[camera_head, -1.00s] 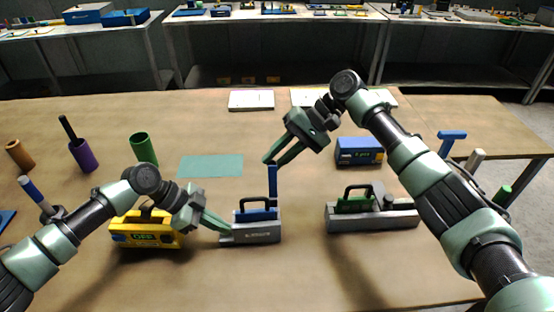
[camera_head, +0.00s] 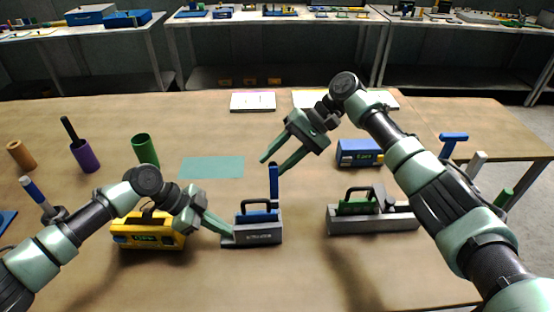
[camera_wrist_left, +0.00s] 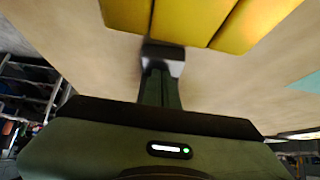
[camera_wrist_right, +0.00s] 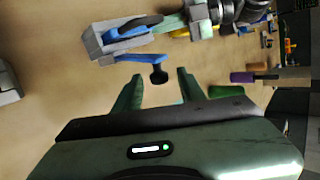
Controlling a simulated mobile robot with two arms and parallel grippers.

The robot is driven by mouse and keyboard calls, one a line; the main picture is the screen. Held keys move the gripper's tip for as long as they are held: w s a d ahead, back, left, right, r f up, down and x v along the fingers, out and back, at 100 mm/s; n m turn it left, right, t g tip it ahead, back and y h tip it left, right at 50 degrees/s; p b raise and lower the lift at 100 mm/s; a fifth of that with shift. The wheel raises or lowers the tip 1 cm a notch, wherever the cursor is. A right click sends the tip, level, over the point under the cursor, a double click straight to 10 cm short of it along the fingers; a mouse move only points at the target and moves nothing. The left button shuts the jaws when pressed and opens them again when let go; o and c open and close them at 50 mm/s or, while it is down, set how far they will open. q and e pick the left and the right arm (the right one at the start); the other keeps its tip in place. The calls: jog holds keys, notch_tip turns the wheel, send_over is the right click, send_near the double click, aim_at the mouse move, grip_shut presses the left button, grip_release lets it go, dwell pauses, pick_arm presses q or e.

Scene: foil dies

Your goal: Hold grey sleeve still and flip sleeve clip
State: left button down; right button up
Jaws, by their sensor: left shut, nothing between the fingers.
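The grey sleeve (camera_head: 262,240) stands on the table in the middle of the head view with a blue die (camera_head: 256,216) in it. Its blue clip (camera_head: 274,182) stands upright at the sleeve's right end; in the right wrist view the clip (camera_wrist_right: 135,58) ends in a dark knob. My left gripper (camera_head: 231,233) is shut and empty, its tips at the sleeve's left end, seemingly touching it. My right gripper (camera_head: 272,166) is open and empty near the clip's top, which shows between its fingertips in the right wrist view; whether it touches is unclear.
A yellow box (camera_head: 148,231) stands left, close to my left gripper. A second grey sleeve with a green die (camera_head: 356,206) stands right, a blue box (camera_head: 360,152) behind it. The front table is clear.

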pick_arm(q)
jog(key=shift+s+a+f, duration=0.1)
jog(key=shift+s+f, duration=0.15)
jog(key=shift+f, duration=0.1)
pick_arm(e)
jog(key=shift+d, duration=0.1)
jog(key=v, duration=1.1)
jog(key=shift+d+r, duration=0.25)
jog(key=shift+r, duration=0.1)
pick_arm(q)
jog(key=shift+r, duration=0.1)
jog(key=shift+w+r+p, duration=0.2)
jog(key=shift+r+p, duration=0.55)
jog(key=shift+r, duration=0.15)
jog(key=shift+r+p, duration=1.85)
jog(key=shift+r, duration=0.95)
pick_arm(e)
jog(key=shift+r, duration=2.5)
pick_arm(q)
jog(key=shift+w, duration=0.1)
pick_arm(e)
jog(key=shift+w, duration=0.1)
